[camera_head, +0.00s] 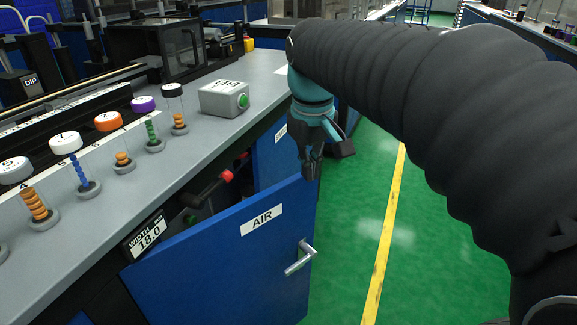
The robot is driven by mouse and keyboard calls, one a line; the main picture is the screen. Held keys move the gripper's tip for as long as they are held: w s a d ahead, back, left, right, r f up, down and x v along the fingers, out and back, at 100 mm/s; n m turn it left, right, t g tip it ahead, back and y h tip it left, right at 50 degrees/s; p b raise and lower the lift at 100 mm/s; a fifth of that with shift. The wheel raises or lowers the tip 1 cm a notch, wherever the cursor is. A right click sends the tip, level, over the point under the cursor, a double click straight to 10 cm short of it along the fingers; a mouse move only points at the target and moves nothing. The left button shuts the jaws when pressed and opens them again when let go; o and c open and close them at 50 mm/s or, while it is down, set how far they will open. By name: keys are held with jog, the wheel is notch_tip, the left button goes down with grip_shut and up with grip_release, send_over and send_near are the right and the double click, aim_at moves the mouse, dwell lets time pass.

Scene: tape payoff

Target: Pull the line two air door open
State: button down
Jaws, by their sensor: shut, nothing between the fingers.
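The blue door labelled AIR (220,255) stands swung out from the front of the grey bench, with its face toward me. Its silver handle (300,258) is near the free edge. My gripper (312,176) is shut and empty, pointing down at the top of the door's free edge. I cannot tell whether the fingers touch the door. Behind the door, the opening shows a pipe with red parts (228,177). The inside face of the door is hidden.
The bench top (190,150) holds several capped posts with coloured rings and a grey box with a green button (225,98). A width display reading 18.0 (146,236) is by the door's hinge side. Green floor (360,215) with a yellow line lies clear to the right.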

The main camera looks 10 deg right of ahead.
aim_at(305, 182)
jog(key=w+a+n+g, duration=0.1)
jog(key=w+n+g, duration=0.25)
jog(key=w, duration=1.05)
jog(key=shift+m+g+h, duration=0.25)
jog(key=shift+m+h, duration=0.15)
jog(key=shift+m, duration=0.05)
jog(key=shift+s+d+f+b, duration=0.2)
jog(key=shift+s+d+f, duration=0.45)
jog(key=shift+f, duration=1.1)
jog(key=shift+s+d+f+b, duration=0.25)
jog(key=shift+s+f, duration=0.85)
jog(key=shift+f, duration=0.6)
jog(key=shift+s+d+f+b, duration=0.2)
jog(key=shift+s+d+f, duration=0.45)
jog(key=shift+f, duration=1.1)
jog(key=shift+s+a, duration=0.15)
jog(key=shift+s, duration=0.2)
